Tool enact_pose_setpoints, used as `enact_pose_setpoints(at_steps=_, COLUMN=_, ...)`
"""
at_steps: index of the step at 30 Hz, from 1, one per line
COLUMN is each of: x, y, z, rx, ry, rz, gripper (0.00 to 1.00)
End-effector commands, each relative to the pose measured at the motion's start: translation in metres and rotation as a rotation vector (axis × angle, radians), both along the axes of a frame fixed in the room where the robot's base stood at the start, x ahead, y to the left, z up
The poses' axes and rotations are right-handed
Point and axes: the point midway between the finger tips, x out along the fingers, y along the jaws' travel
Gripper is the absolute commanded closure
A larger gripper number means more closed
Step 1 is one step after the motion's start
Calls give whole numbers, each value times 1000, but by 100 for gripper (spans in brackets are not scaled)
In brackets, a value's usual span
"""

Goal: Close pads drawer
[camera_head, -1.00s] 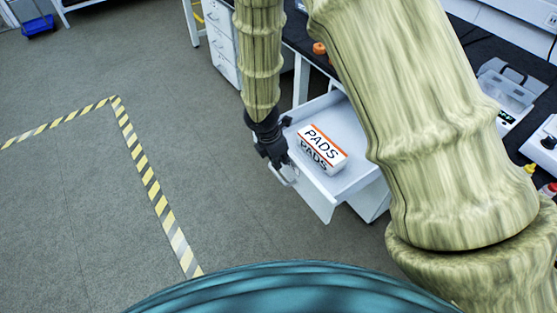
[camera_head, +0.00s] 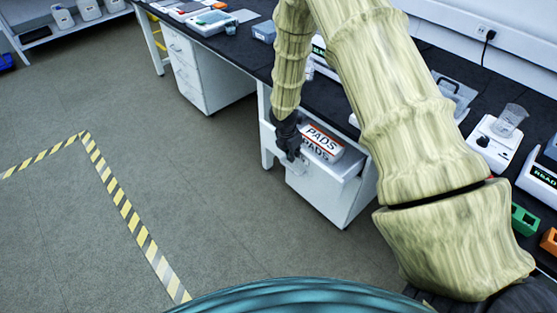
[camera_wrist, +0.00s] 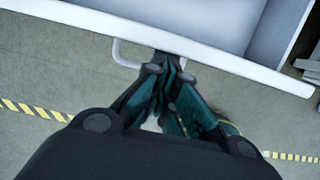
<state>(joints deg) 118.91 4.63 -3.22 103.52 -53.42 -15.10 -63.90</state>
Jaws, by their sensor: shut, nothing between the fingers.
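The pads drawer (camera_head: 322,188) is white and partly open under the black bench. A white box marked PADS (camera_head: 322,143) with an orange edge sits inside it. My gripper (camera_head: 293,156) is at the drawer's front, by its left part. In the wrist view my gripper (camera_wrist: 172,66) is shut and empty, its tips at the drawer front's top edge (camera_wrist: 215,58). The looped drawer handle (camera_wrist: 118,54) shows just left of the fingertips, not between them. Whether the tips touch the front I cannot tell.
The black bench (camera_head: 248,55) carries instruments, including a white balance (camera_head: 492,140) with a beaker and a green rack (camera_head: 523,220). Another white drawer unit (camera_head: 190,70) stands further left. The grey floor with striped tape (camera_head: 118,195) is clear in front.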

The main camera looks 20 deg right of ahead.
Motion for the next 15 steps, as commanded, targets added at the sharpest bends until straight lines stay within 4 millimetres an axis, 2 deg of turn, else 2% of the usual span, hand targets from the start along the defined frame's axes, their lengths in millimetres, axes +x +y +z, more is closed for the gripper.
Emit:
enact_pose_setpoints(at_steps=1, x=5, y=-14, z=4, rx=2, ry=-2, rz=-6, gripper=100)
enact_pose_setpoints(at_steps=6, x=19, y=-53, z=3, rx=1, ry=-1, rz=-5, gripper=100)
enact_pose_setpoints(at_steps=15, x=35, y=-100, z=1, rx=0, ry=-1, rz=-4, gripper=100)
